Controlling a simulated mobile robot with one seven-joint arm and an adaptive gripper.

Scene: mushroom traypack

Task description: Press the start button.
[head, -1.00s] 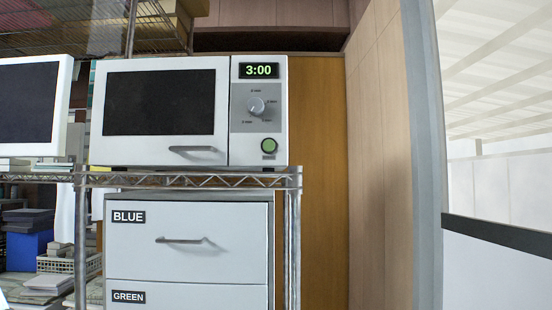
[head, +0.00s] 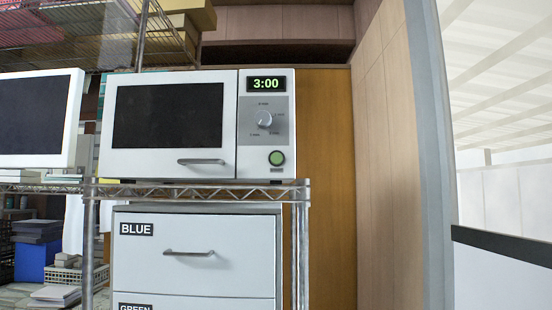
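The green round start button (head: 277,158) is at the lower right of the white microwave (head: 231,125), on its control panel. The microwave stands on a wire rack shelf (head: 200,194). My gripper is not in the head view.
A white drawer cabinet (head: 196,228) labelled BLUE and GREEN stands below the shelf. A dark-screened white unit (head: 41,119) is to the left. A wood-panelled wall (head: 390,150) stands to the right. The space before the microwave looks clear.

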